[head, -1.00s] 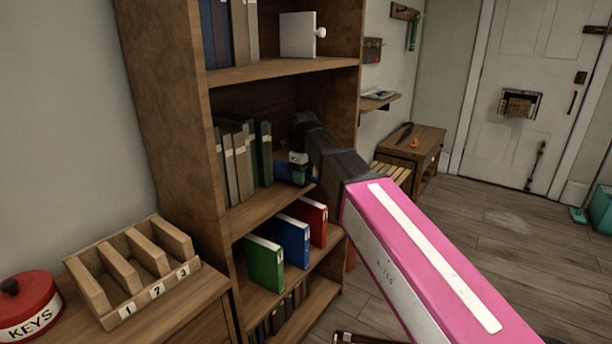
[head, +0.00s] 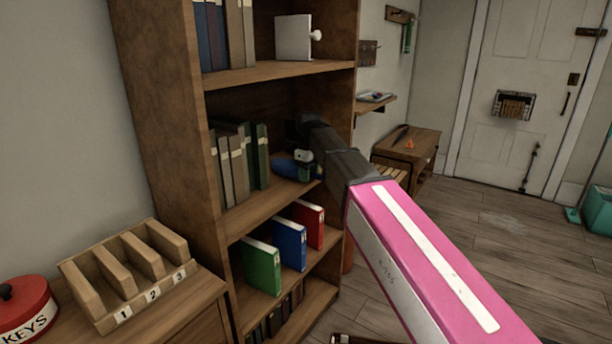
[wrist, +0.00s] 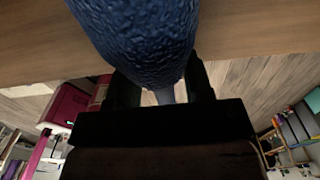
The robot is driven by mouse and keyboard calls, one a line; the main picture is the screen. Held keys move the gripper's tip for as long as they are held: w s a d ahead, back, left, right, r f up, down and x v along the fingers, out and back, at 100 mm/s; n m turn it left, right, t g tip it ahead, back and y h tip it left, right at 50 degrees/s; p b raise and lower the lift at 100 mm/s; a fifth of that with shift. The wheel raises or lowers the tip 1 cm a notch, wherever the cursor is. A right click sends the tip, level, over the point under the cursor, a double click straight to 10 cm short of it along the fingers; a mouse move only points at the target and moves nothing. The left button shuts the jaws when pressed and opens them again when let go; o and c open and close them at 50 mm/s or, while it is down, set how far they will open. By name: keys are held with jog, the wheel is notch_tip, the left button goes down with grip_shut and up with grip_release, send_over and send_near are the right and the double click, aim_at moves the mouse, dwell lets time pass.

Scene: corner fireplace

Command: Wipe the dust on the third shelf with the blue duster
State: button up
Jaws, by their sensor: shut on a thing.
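The blue duster (head: 287,167) is inside the bookcase, low over the shelf board (head: 250,208) that holds grey and dark green books. My gripper (head: 306,166) is shut on its handle, partly hidden by my pink arm. In the wrist view the duster's rough blue head (wrist: 135,30) fills the top middle, in front of a brown wooden board. Its handle lies between the fingers of my gripper (wrist: 160,85). I cannot tell whether the duster touches the board. I make out no dust on this shelf.
Grey and green books (head: 240,160) stand left of the duster. The bookcase's right side panel (head: 340,110) is close by my arm. Green, blue and red binders (head: 289,243) stand on the shelf below. A numbered wooden rack (head: 128,275) and a red KEYS tin (head: 25,305) are at left.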

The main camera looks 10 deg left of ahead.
jog(key=shift+w+d+f, duration=0.1)
jog(key=shift+w+d, duration=0.15)
jog(key=shift+w, duration=0.3)
jog(key=shift+w+d+f, duration=0.1)
jog(key=shift+w+d, duration=0.1)
jog(key=shift+w, duration=0.35)
jog(key=shift+c, duration=0.4)
jog(key=shift+w+d+r, duration=0.1)
jog(key=shift+w+d, duration=0.3)
jog(key=shift+w, duration=0.65)
jog(key=shift+w+d+r, duration=0.1)
jog(key=shift+w+d, duration=0.35)
jog(key=shift+w, duration=0.55)
jog(key=shift+w+d+r, duration=0.1)
jog(key=shift+w+d, duration=0.3)
jog(key=shift+w, duration=0.65)
jog(key=shift+r, duration=2.95)
jog(key=shift+r, duration=1.5)
